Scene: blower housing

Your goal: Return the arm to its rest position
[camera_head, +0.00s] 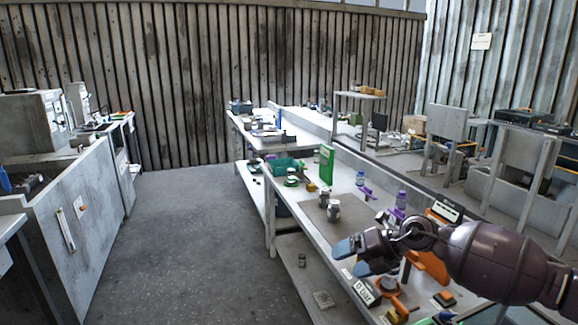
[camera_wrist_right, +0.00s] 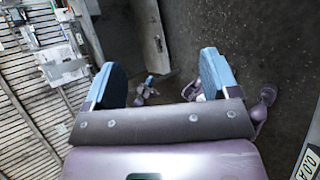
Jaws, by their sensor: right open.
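My right arm comes in from the right edge of the head view, over the near part of the long workbench (camera_head: 312,228). Its right gripper (camera_head: 346,258) points left, above the bench's front edge, with blue fingertips. In the right wrist view the right gripper (camera_wrist_right: 165,85) shows two blue fingers spread wide apart, with nothing held between them. Dark floor lies beyond the fingers, and purple parts of my own body show there.
A grey machine (camera_head: 75,215) stands at left. The floor (camera_head: 190,235) between is clear.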

